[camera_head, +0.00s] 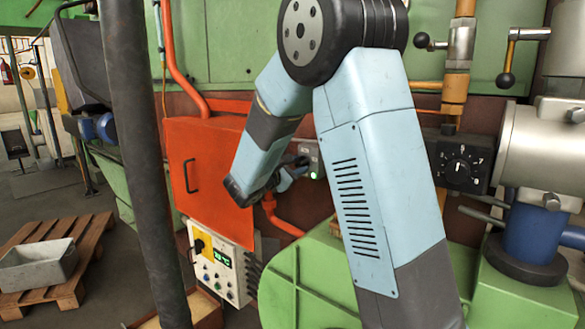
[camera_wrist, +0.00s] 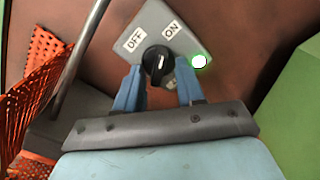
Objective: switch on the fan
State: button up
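In the wrist view a grey switch plate (camera_wrist: 185,42) carries the labels OFF on the left and ON on the right. A black rotary knob (camera_wrist: 157,60) sits between and below the labels. A round green light (camera_wrist: 199,61) to its right glows. My gripper (camera_wrist: 158,80) has its two blue fingers apart, one on each side of the knob, with a gap on the right. Whether the left finger touches the knob is unclear. In the head view the switch box (camera_head: 309,152) shows beside my gripper (camera_head: 290,172), partly hidden by my arm. The fan itself is not identifiable.
A green housing (camera_head: 300,285) lies below. Another black dial (camera_head: 460,168) is at the right. A dark post (camera_head: 140,150) stands in front.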

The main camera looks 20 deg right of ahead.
grip_shut()
dwell(0.3)
jog(key=m, duration=0.5)
jog(key=shift+d+f, duration=0.1)
dwell(0.4)
grip_release()
